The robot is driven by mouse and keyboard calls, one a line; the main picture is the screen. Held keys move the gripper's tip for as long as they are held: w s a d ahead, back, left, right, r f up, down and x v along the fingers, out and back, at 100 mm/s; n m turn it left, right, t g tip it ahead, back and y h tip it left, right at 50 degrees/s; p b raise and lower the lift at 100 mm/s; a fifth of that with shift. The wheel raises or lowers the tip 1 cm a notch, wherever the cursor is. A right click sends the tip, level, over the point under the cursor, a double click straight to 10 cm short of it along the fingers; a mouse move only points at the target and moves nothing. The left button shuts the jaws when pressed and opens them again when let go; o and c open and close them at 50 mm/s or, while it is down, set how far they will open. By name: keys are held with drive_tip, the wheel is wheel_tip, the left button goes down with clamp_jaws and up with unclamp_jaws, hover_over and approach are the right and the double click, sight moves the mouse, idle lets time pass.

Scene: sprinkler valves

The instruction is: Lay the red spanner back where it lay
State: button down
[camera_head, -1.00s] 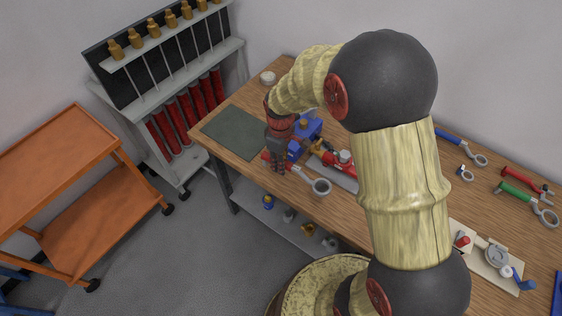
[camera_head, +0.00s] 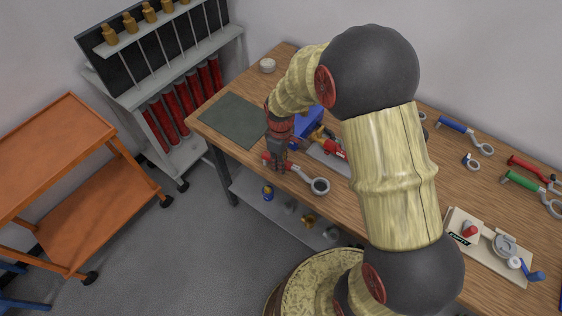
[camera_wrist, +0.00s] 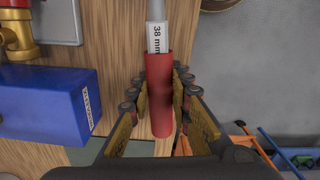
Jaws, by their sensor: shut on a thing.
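My gripper (camera_head: 279,169) is shut on the red handle of the red spanner (camera_head: 307,178), near the front edge of the wooden bench. The spanner's grey ring head points right and toward the bench's front edge. In the wrist view, the red handle (camera_wrist: 160,98) lies between my two fingers (camera_wrist: 159,90), with a "38 mm" label on the grey shank. The ring is out of that view. The spanner is over the bench top (camera_wrist: 113,50); I cannot tell whether it touches it.
A blue block-shaped device (camera_wrist: 45,105) sits close left of my fingers in the wrist view. A dark green mat (camera_head: 234,119) lies left on the bench. Blue (camera_head: 465,133), red (camera_head: 530,168) and green (camera_head: 528,184) handled tools lie at right. An orange cart (camera_head: 55,150) stands on the floor.

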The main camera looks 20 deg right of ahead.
drive_tip(key=shift+f, duration=0.4)
idle(0.4)
drive_tip(key=c, duration=1.7)
unclamp_jaws()
drive_tip(key=shift+o, duration=0.7)
drive_tip(key=shift+r, duration=0.1)
wheel_tip(320, 180, up, 12)
drive_tip(key=shift+f, duration=0.1)
